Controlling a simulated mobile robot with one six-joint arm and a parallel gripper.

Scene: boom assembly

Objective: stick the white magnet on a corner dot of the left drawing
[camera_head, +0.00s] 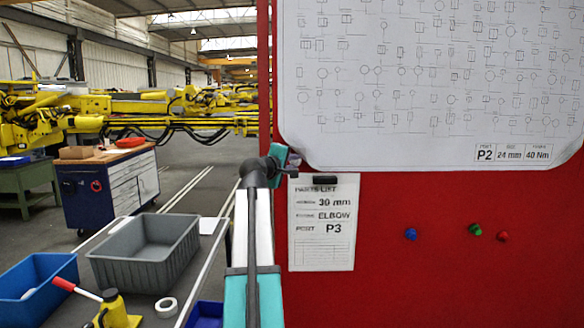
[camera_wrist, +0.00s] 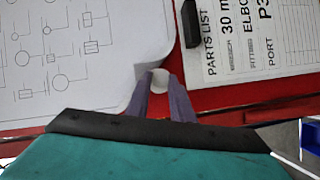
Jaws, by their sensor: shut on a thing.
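A large white drawing (camera_head: 430,80) marked P2 hangs on the red board (camera_head: 400,290). Its lower left corner curls away from the board. My gripper (camera_head: 290,163) is beside that corner, above a parts list sheet. In the wrist view my gripper (camera_wrist: 160,82) is shut on the white magnet (camera_wrist: 160,78), which shows between the fingertips. The drawing (camera_wrist: 70,60) lies just left of the fingers there, its curled edge close to them. I cannot tell whether the magnet touches the board or paper. No corner dot is clear, and the magnet is hidden in the head view.
The parts list (camera_head: 321,225) hangs under a black holder (camera_head: 325,180). Blue (camera_head: 410,234), green (camera_head: 475,229) and red (camera_head: 503,236) magnets sit on the board's lower right. A grey bin (camera_head: 145,262), blue bin (camera_head: 45,300) and tape roll (camera_head: 166,307) are at lower left.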

